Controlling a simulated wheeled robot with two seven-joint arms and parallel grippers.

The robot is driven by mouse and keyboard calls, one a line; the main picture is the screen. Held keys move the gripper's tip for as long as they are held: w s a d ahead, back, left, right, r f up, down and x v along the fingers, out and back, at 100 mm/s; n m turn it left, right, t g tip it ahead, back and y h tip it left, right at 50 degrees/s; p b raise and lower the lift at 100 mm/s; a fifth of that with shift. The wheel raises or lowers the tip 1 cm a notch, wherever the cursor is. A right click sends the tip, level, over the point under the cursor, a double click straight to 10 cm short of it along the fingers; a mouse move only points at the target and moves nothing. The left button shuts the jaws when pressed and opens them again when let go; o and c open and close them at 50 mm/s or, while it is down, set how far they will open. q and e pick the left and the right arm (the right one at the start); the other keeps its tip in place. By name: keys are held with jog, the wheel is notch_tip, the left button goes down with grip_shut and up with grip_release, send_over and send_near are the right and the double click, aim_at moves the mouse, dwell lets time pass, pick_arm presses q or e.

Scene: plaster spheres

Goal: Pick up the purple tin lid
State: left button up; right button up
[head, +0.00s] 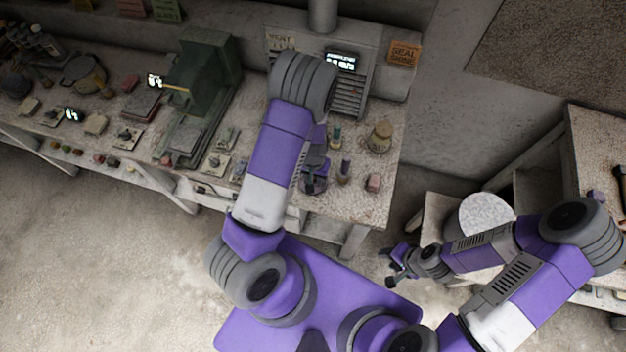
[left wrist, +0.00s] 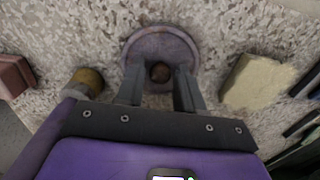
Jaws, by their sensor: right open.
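The purple tin lid (left wrist: 160,38) is a round, dull mauve disc with a small dark knob (left wrist: 159,72) at its middle. It lies on the speckled worktop in the left wrist view. My left gripper (left wrist: 158,88) is over the lid, with one finger on each side of the knob and gaps visible between them. In the head view the left gripper (head: 313,170) points down at the worktop's front part and hides much of the lid (head: 314,187). My right gripper (head: 393,266) is open and empty, over the floor away from the worktop.
Near the lid on the worktop (head: 350,210) are a pinkish block (head: 373,183), a small dark bottle (head: 344,171) and a yellowish jar (head: 380,137). A pale block (left wrist: 250,80) and a brown-yellow cylinder (left wrist: 86,82) flank the gripper in the wrist view. A green machine (head: 205,85) stands left.

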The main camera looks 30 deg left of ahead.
pick_arm(q)
grip_shut()
